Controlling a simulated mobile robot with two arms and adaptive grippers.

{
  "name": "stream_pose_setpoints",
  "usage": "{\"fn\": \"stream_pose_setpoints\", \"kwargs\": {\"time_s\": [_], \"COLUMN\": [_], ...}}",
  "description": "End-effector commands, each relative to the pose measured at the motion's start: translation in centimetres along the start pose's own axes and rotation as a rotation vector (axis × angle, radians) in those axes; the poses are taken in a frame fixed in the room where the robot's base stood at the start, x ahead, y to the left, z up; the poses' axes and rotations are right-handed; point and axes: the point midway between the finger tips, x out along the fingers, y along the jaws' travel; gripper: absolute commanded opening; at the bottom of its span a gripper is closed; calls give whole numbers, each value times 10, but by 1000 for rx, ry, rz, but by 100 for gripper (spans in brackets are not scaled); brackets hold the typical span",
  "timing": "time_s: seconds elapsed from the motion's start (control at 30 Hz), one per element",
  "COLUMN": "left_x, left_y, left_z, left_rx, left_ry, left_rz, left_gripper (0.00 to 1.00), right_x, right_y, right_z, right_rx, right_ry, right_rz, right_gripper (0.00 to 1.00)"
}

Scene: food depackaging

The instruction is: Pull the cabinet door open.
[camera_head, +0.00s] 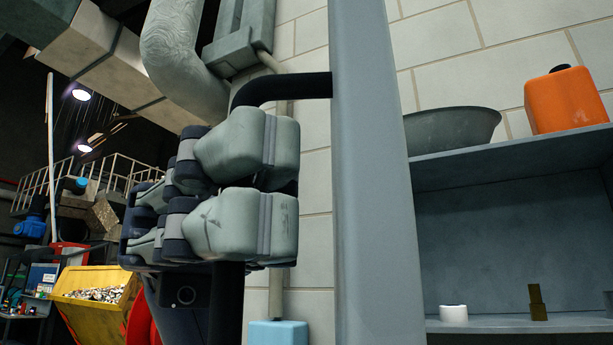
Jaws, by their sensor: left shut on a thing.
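The cabinet door (372,190) is a tall grey panel, seen nearly edge-on in the middle of the head view. It stands open, with the cabinet inside (500,240) showing to its right. A black bar handle (285,87) reaches left from the door, bends down, and passes behind my gripper. A dark upright length shows again below the gripper. My left gripper (243,187), with grey padded fingers, is shut around the upright part of the handle. The fingers hide the grasped stretch. My right gripper is not in view.
A dark bowl (452,130) and an orange container (565,100) stand on the upper shelf. A white cup-like item (453,313) and a small brownish item (537,302) stand on the lower shelf. A yellow bin (85,312) of scraps stands at lower left. A tiled wall is behind the door.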

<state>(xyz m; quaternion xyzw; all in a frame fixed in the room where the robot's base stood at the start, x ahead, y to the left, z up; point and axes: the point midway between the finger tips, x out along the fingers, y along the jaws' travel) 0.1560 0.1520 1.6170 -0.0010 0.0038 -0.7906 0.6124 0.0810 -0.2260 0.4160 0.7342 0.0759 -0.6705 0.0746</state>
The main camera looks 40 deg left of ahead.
Motion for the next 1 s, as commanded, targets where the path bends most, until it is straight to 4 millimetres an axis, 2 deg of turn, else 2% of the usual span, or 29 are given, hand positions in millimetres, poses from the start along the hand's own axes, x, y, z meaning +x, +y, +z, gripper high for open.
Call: {"fn": "stream_pose_setpoints", "kwargs": {"time_s": [0.03,0.27,0.6,0.8,1.0], "left_x": [-9,-47,-139,-180,-202], "left_y": [-5,-47,-120,-143,-153], "left_z": [6,6,6,5,3], "left_rx": [0,0,-2,-5,-4], "left_ry": [-20,-21,-18,-16,-13], "left_rz": [-14,-117,-337,-428,-476], "left_gripper": [0,0,0,0,0], "right_x": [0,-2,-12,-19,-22], "right_y": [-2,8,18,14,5], "right_z": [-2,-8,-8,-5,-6], "right_rx": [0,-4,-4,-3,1], "right_ry": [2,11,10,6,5], "right_rz": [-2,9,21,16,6], "right_gripper": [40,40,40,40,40]}}
